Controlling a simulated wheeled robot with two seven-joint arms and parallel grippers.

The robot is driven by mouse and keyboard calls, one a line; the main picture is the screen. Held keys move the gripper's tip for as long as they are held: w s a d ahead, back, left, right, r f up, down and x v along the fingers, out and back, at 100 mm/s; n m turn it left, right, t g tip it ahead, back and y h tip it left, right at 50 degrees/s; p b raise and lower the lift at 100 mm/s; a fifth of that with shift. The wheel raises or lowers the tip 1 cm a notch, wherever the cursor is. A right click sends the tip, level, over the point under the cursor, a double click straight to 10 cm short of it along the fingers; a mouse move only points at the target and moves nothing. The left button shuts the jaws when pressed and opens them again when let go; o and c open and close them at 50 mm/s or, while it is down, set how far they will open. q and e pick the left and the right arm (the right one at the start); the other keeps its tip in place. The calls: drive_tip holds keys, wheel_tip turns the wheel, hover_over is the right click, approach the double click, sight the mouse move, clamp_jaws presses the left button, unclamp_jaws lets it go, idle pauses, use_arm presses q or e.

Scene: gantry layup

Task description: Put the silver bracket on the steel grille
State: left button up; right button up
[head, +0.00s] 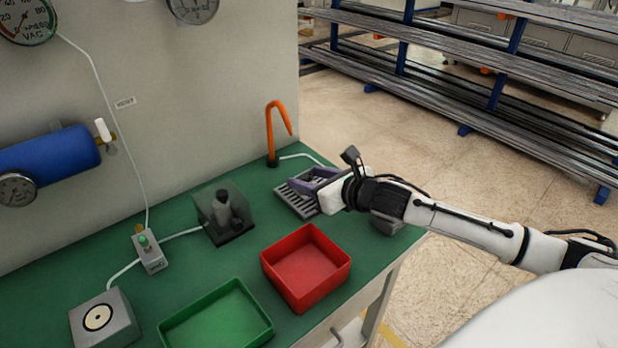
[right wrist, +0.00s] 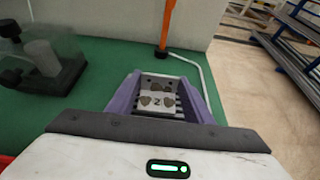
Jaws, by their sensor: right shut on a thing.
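The silver bracket (right wrist: 158,86) is a small light metal plate with dark holes, seen between the two purple fingers of my right gripper (right wrist: 157,97) in the right wrist view. The right gripper is shut on it. In the head view this gripper (head: 317,183) is over the steel grille (head: 293,202), a dark slatted plate on the green bench. The bracket is hidden by the gripper in the head view. Dark slats of the grille show by the bracket in the wrist view; I cannot tell whether the two touch. My left gripper is out of view.
A red tray (head: 306,268) and a green tray (head: 217,318) stand at the front of the bench. A clear box (head: 226,214) with a grey cylinder is left of the grille. An orange hook (head: 276,133) stands behind it. A grey block (head: 387,223) is under my right arm.

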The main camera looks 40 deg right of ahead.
drive_tip(key=o, duration=1)
drive_tip(key=shift+o, duration=0.2)
drive_tip(key=shift+r, duration=0.1)
drive_tip(key=shift+s, duration=0.25)
drive_tip(key=p+v, duration=0.1)
drive_tip(key=v, duration=1)
drive_tip(key=shift+s+r, duration=0.1)
drive_tip(key=shift+s, duration=0.15)
